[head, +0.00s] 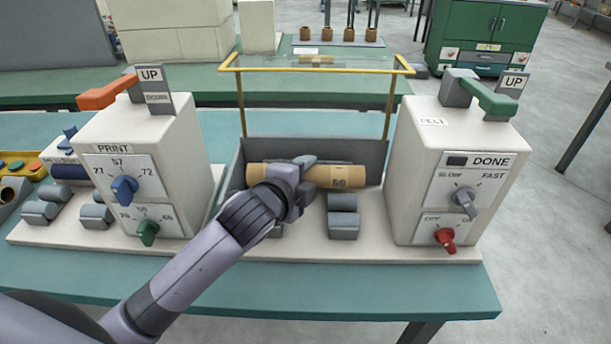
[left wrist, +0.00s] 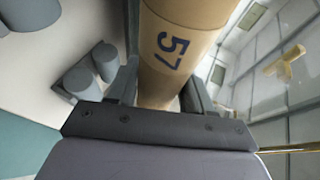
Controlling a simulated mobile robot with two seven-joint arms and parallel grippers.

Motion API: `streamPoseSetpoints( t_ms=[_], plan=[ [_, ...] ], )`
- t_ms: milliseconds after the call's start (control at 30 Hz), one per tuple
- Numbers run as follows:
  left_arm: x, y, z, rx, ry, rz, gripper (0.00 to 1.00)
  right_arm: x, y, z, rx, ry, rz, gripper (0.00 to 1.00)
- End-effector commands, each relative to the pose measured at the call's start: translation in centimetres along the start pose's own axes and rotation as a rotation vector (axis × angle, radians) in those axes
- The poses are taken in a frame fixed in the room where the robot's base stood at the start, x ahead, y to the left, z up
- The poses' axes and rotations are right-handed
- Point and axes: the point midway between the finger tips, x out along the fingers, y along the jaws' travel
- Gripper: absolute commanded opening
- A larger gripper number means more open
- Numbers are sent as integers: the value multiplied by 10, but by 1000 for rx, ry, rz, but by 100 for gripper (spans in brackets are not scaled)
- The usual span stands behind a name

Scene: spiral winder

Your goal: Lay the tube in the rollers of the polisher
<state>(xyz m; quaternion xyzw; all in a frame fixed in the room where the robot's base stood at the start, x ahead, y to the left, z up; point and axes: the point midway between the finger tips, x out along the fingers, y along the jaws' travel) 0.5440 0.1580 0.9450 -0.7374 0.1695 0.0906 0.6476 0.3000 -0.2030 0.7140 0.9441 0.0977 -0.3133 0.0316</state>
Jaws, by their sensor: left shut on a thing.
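The left wrist view shows the tube (left wrist: 175,50), marked "57" there, between the two fingers (left wrist: 160,88). The grey rollers (head: 342,224) sit below and in front of the tube in the head view; they also show in the left wrist view (left wrist: 82,78), apart from the tube. My arm hides part of the rollers. My right gripper is out of view.
A clear guard with a yellow frame (head: 240,105) stands raised over the bay, before a grey back wall (head: 370,150). The white print housing (head: 140,130) stands left.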

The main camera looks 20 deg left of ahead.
Motion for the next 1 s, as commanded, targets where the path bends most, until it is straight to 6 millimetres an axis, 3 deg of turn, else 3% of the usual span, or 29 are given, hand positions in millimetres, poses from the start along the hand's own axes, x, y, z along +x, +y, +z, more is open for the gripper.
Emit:
streamPoseSetpoints(
  t_ms=[33,200,500,900,933,1000],
  plan=[
    [4,11,2,-1,0,-1,21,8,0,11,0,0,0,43],
    [11,28,4,-1,0,-1,21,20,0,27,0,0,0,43],
    [20,53,8,0,0,0,21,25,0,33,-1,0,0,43],
    [22,58,9,0,1,-1,21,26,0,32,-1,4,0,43],
    [22,58,9,0,1,-1,61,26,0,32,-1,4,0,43],
    [22,58,9,0,1,-1,81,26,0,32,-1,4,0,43]
  ],
)
